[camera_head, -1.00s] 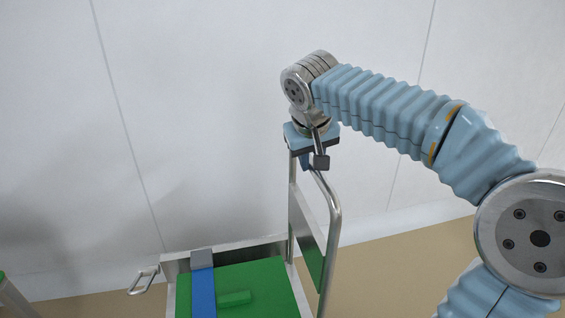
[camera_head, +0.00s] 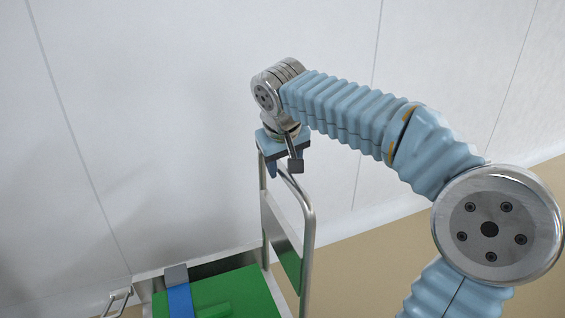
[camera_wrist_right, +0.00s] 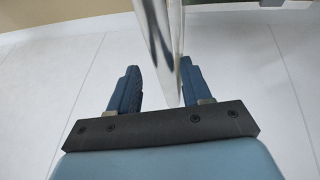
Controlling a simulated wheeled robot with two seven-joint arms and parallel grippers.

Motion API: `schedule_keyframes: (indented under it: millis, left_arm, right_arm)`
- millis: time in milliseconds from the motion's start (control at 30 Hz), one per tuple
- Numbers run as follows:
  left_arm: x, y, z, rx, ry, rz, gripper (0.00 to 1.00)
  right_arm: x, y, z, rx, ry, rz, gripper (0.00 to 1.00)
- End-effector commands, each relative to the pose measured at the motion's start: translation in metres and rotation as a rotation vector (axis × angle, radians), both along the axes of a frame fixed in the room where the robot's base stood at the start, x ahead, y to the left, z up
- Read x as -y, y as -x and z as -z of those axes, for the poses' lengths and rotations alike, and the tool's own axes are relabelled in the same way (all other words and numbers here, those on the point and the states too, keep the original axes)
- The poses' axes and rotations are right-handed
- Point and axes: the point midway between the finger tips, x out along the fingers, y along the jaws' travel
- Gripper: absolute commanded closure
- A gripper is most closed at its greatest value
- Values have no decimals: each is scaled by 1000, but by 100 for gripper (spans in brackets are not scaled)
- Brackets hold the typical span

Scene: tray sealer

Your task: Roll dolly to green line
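The dolly has a metal push handle (camera_head: 309,240) and a green deck (camera_head: 245,288), low in the head view and cut off by its bottom edge. My right gripper (camera_head: 282,168) is at the top of the handle, pointing down. In the right wrist view its fingers (camera_wrist_right: 160,85) stand apart, with the metal bar (camera_wrist_right: 165,40) between them. The bar is close to the right-hand finger, and a gap shows on the other side; contact is unclear. My left gripper is not in view. No green line shows in these frames.
Tan floor (camera_head: 370,250) lies clear to the right of the handle.

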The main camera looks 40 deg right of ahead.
Motion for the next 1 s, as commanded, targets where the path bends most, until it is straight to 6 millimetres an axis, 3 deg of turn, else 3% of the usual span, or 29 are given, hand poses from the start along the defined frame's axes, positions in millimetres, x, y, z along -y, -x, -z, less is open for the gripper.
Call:
schedule_keyframes:
  millis: [267,700,1000]
  left_arm:
    - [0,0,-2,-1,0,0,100]
    - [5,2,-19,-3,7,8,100]
    - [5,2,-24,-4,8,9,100]
  right_arm:
    - [-4,1,-8,4,-1,-4,52]
    - [-30,33,-99,4,-1,-2,52]
    - [-39,43,-125,1,-1,-1,52]
